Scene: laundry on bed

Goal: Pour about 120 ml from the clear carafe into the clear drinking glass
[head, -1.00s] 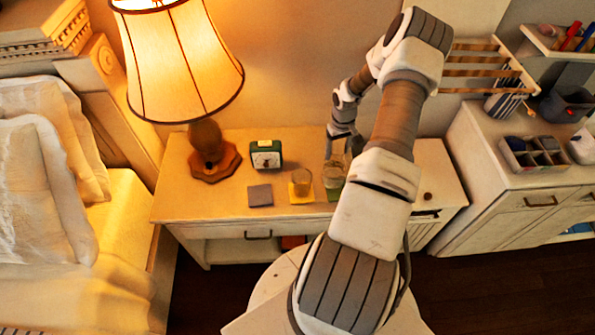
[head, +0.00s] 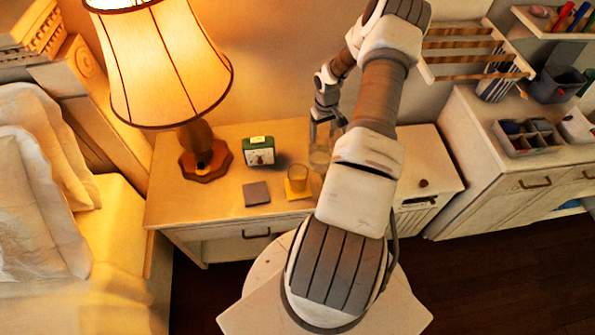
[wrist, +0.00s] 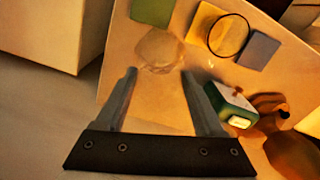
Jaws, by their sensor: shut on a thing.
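The clear carafe (head: 319,157) is held by my gripper (head: 327,124) above the nightstand, roughly upright. In the wrist view its faint round outline (wrist: 160,50) shows between the fingertips (wrist: 158,75). The clear drinking glass (head: 297,176) stands on a yellow coaster (head: 296,194), just left of and nearer than the carafe. From above, the glass shows as a dark ring (wrist: 228,36). A bare green coaster (wrist: 152,11) lies beside the yellow one. The liquid level in the carafe is too unclear to tell.
A grey coaster (head: 256,194) lies left of the glass. A green clock (head: 259,151) and a lit lamp (head: 203,160) stand behind on the nightstand (head: 190,212). A wall rack (head: 470,55) and a cabinet (head: 490,190) with an organizer are at right.

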